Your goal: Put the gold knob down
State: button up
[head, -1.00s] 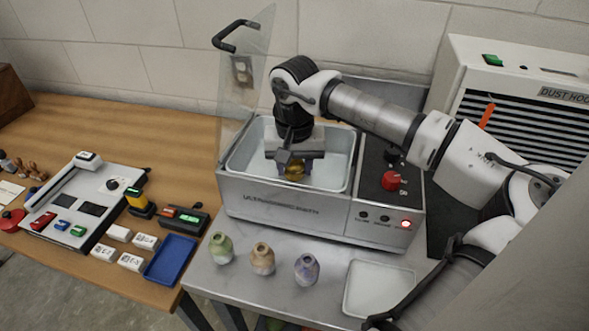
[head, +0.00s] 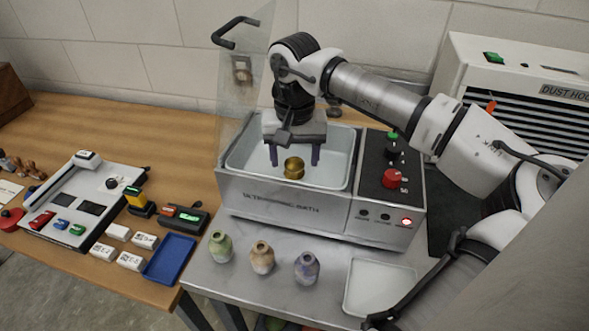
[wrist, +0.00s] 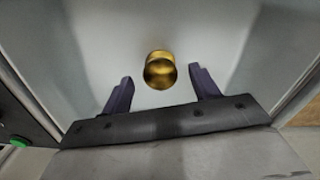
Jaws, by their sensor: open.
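The gold knob (head: 294,168) stands in the basin of the ultrasonic bath (head: 285,206), near its front wall. It also shows in the wrist view (wrist: 160,70), just beyond and between my fingertips. My gripper (head: 294,156) is open above the knob, with one finger to each side and a gap between each finger and the knob. In the wrist view my gripper (wrist: 160,82) holds nothing. The basin floor around the knob looks pale and clear.
The bath's clear lid (head: 248,80) stands raised at the left. A red dial (head: 396,178) and a lit red light sit on its right panel. Three small vases, the middle one tan (head: 262,257), stand in front. A white tray (head: 378,287) lies at front right.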

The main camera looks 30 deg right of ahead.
aim_at(295, 165)
notch_tip(295, 165, up, 9)
jog(key=shift+b, duration=0.45)
jog(key=shift+f, duration=0.15)
